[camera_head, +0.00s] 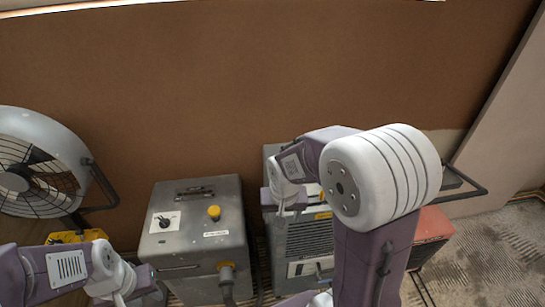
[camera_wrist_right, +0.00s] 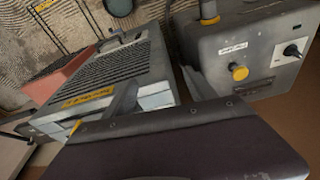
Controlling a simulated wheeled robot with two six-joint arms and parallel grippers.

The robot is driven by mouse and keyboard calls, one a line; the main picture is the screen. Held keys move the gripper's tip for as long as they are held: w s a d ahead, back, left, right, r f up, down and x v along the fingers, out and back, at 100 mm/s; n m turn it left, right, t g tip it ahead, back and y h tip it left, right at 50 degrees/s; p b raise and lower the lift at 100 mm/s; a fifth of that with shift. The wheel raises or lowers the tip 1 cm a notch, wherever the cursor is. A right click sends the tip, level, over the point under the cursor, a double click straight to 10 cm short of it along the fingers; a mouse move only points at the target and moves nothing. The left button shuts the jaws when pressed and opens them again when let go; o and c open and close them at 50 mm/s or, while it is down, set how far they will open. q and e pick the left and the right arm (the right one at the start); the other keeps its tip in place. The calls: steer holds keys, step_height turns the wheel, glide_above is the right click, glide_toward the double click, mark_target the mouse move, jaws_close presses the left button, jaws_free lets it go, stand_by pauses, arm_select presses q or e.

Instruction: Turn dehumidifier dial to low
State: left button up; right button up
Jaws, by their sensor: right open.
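The grey unit with a slatted grille (camera_head: 310,238), which looks like the dehumidifier, stands against the wall behind my right arm. Its grille and handle also show in the right wrist view (camera_wrist_right: 108,68). No dial shows on it; my arm and gripper hide part of its top. My right gripper (camera_head: 287,210) is above its upper left part; in the wrist view the gripper (camera_wrist_right: 159,80) is open, with nothing between its fingers. My left gripper (camera_head: 122,287) is low at the left, in front of the grey box; its jaws are unclear.
A grey box (camera_head: 196,245) with a black dial (camera_head: 165,222) on a white plate and a yellow button (camera_head: 214,212) stands left of the grille unit. A fan (camera_head: 40,160) is at far left. An orange unit (camera_head: 432,228) is at right, beside open floor (camera_head: 490,255).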

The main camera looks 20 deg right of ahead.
steer(key=w+d+r+m+t+h+p, duration=0.1)
steer(key=w+d+r+m+p, duration=0.15)
steer(key=w+d, duration=0.4)
steer(key=w+d+r+m+h+p, duration=0.1)
steer(key=w+d+r+m+p, duration=0.15)
steer(key=w+d+r, duration=0.35)
steer(key=x, duration=0.3)
steer(key=w+a+x, duration=0.1)
steer(key=x, duration=0.5)
steer(key=shift+w+a+f, duration=0.2)
steer(key=shift+w+f, duration=0.05)
steer(key=shift+f, duration=0.1)
steer(key=shift+d+f, duration=0.1)
steer(key=shift+f, duration=0.25)
arm_select(q)
step_height(320, 180, up, 6)
steer(key=s, duration=0.1)
steer(key=shift+d+r, duration=0.15)
arm_select(e)
steer(key=shift+w, duration=0.1)
steer(key=c, duration=1.4)
